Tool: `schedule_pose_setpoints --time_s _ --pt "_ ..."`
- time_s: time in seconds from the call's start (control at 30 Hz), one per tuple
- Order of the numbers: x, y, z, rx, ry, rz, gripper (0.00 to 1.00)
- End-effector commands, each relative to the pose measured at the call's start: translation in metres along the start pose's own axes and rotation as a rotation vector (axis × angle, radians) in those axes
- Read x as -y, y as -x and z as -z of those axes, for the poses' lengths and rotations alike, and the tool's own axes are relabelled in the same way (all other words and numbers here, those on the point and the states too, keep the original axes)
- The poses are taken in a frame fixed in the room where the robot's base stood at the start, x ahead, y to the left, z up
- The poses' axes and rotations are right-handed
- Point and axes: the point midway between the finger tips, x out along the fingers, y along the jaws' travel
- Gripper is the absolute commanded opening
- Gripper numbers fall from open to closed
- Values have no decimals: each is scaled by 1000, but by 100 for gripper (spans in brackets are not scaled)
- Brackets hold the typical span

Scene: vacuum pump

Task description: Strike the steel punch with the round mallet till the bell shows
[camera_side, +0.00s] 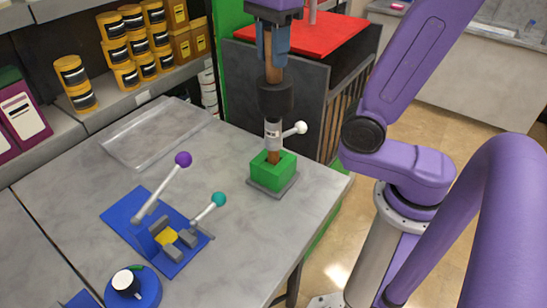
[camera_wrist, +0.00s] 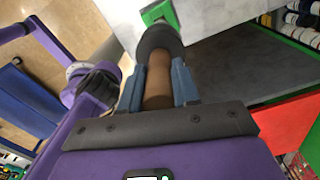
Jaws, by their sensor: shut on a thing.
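My gripper (camera_side: 273,42) points down and is shut on the brown handle of the round mallet, whose dark head (camera_side: 276,99) hangs below the fingers. In the wrist view my gripper (camera_wrist: 159,86) has a blue finger on each side of the handle (camera_wrist: 157,78), with the black head (camera_wrist: 158,40) beyond. The steel punch (camera_side: 272,133) stands upright on a green block (camera_side: 262,172), directly under the head. A white ball on a short arm (camera_side: 299,128) sticks out to its right. I cannot tell if head and punch touch. I cannot make out a bell.
A blue fixture (camera_side: 128,218) with purple-knobbed and teal-knobbed levers stands at left front. A blue round thing with a white knob (camera_side: 126,281) is nearer. A clear tray (camera_side: 155,132) lies behind. Yellow containers (camera_side: 135,45) fill the shelf. A red-topped cabinet (camera_side: 318,35) stands behind my gripper.

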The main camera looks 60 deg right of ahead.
Motion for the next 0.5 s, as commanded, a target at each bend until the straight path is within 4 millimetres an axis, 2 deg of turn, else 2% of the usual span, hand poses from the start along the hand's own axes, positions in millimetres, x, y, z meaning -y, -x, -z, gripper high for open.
schedule_pose_setpoints --time_s 0.5 --pt "1 41 0 2 -1 3 0"
